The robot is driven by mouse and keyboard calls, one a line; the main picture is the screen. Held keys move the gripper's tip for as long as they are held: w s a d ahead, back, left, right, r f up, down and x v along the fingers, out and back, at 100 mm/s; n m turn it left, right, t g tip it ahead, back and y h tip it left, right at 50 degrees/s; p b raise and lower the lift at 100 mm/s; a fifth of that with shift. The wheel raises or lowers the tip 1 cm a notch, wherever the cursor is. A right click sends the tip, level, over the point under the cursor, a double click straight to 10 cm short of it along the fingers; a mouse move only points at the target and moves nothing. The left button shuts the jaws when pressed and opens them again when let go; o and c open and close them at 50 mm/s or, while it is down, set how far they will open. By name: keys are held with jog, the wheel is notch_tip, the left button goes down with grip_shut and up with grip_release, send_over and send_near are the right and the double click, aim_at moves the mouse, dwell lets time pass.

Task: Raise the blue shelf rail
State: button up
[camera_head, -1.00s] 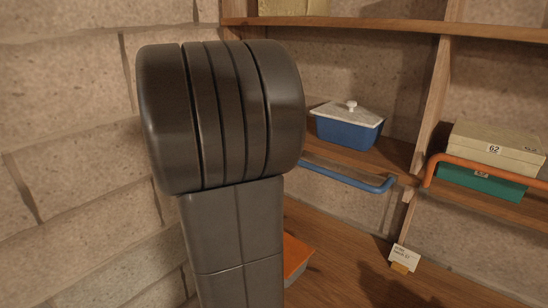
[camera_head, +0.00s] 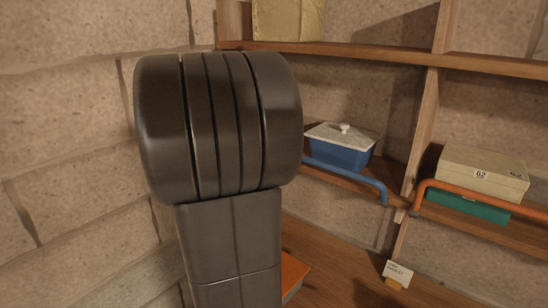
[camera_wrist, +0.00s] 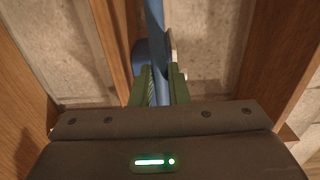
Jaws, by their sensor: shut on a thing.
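The blue shelf rail (camera_head: 345,176) runs along the front of the left shelf in the head view, level with the shelf edge and in front of a blue box's lower part. Its right end bends down, and its left part is hidden behind my arm. In the wrist view the rail (camera_wrist: 155,25) runs up from between the green fingers of my gripper (camera_wrist: 160,75), which is shut on it. My gripper is hidden in the head view.
The blue box (camera_head: 340,152) with a white lid stands on the shelf behind the rail. To the right, an orange rail (camera_head: 470,188) fronts beige and green boxes. A wooden upright (camera_head: 421,135) divides the bays. A small card (camera_head: 397,272) stands below.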

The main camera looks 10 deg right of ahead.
jog(key=shift+w+d+r+p, duration=0.2)
jog(key=shift+w+d+r, duration=0.1)
jog(key=shift+r, duration=0.15)
jog(key=shift+w+d+r+p, duration=0.2)
jog(key=shift+w+d+r, duration=0.05)
jog(key=shift+r, duration=0.15)
jog(key=shift+o, duration=0.6)
jog(key=shift+w+d+r, duration=0.45)
jog(key=shift+w+d, duration=0.15)
jog(key=shift+w, duration=0.1)
jog(key=shift+o, duration=1.2)
jog(key=shift+w+d+r+p, duration=0.25)
jog(key=shift+w+d+p, duration=0.05)
jog(key=shift+w+d, duration=0.7)
jog(key=shift+w, duration=0.3)
jog(key=shift+c, duration=0.3)
jog(key=o, duration=0.7)
jog(key=shift+s+d, duration=0.1)
jog(key=shift+c, duration=0.2)
jog(key=shift+f, duration=0.2)
